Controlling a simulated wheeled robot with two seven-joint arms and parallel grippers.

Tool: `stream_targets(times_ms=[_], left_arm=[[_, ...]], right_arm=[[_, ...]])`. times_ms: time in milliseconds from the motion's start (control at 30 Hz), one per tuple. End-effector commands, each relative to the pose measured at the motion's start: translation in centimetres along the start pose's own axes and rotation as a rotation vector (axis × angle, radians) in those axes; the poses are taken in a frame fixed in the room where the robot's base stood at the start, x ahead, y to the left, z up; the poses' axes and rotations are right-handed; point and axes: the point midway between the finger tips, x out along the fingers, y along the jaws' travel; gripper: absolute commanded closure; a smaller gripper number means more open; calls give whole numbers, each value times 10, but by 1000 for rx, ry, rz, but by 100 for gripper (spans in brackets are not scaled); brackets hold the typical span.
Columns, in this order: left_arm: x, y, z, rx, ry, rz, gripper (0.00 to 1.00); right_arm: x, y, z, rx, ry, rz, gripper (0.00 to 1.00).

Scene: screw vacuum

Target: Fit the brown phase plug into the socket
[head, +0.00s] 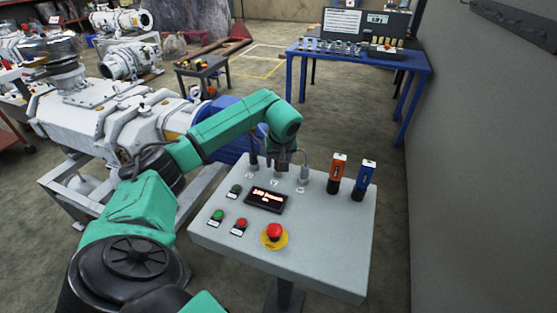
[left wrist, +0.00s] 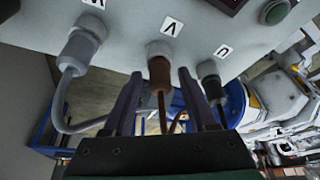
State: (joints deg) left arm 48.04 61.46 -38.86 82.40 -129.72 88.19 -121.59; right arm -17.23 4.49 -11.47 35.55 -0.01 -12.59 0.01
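The brown phase plug (left wrist: 159,72) is at the middle socket (left wrist: 160,48), labelled V, in the left wrist view. It is in line with the socket and meets its grey collar; how deep it sits I cannot tell. Its brown cable runs back between my fingers. My left gripper (left wrist: 161,78) is open, with one dark finger on each side of the plug and a small gap to each. In the head view my left gripper (head: 277,160) is over the back of the grey control box (head: 330,240) and largely hides the plug. My right gripper is not in view.
A grey plug (left wrist: 78,48) is at socket W and a black plug (left wrist: 210,78) at socket U, close on either side. An orange device (head: 337,172) and a blue device (head: 364,180) stand on the box, near a red emergency button (head: 274,232). A pump (head: 120,120) stands left.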

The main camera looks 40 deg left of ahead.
Motion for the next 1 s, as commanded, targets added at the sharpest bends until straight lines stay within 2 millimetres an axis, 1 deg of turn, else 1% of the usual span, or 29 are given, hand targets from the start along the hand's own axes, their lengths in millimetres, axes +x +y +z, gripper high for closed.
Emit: stream_targets(times_ms=[267,367,467,700,800,900,1000], left_arm=[[-2,0,-1,-1,2,2,38],[-7,1,-2,-1,3,3,38],[-22,1,-2,-1,6,7,38],[-88,2,-2,-1,7,9,38],[-109,1,-2,-1,5,6,38],[-120,0,-1,-1,3,4,38],[-123,0,-1,-1,2,3,38]], right_arm=[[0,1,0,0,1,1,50],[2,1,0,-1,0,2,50],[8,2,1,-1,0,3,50],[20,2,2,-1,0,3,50],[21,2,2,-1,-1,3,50],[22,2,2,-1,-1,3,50],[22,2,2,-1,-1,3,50]])
